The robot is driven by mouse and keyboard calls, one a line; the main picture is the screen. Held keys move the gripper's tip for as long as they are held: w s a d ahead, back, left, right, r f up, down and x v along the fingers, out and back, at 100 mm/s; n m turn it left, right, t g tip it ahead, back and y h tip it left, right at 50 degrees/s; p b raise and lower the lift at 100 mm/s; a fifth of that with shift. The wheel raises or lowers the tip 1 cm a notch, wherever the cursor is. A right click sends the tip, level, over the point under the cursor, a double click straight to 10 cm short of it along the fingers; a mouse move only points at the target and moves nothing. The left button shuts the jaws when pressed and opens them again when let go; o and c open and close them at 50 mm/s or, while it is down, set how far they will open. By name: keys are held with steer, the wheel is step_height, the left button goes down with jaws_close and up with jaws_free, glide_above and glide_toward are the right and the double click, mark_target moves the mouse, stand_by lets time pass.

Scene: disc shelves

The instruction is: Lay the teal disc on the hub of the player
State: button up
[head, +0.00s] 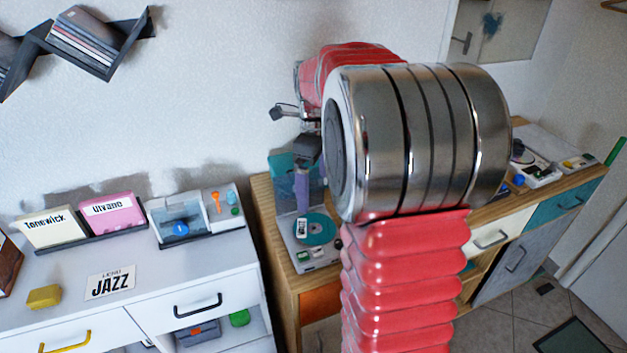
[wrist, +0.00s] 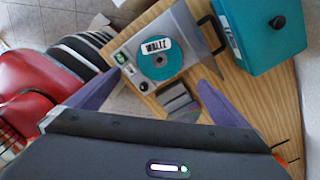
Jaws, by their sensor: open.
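The teal disc (head: 318,229) lies flat on the player (head: 310,262) on the wooden cabinet. In the wrist view the disc (wrist: 172,66) carries a white "WALTZ" label and sits on the grey player (wrist: 186,22). I cannot tell whether its hole is down over the hub, which I cannot make out. My gripper (wrist: 161,72) is open, its purple fingers apart with nothing held between them. In the head view my gripper (head: 302,188) is above the player, apart from the disc, and partly hidden by my arm.
A teal box (wrist: 262,38) with a black knob stands beside the player. A small grey striped object (wrist: 179,102) lies near it. A white cabinet (head: 200,275) at left holds cased discs and a "JAZZ" card (head: 110,283). My arm hides the middle of the wooden cabinet.

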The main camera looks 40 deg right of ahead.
mark_target(314, 230)
step_height(314, 230, down, 13)
steer(key=shift+f, duration=0.1)
stand_by(0.6)
steer(key=shift+c, duration=0.5)
steer(key=c, duration=0.6)
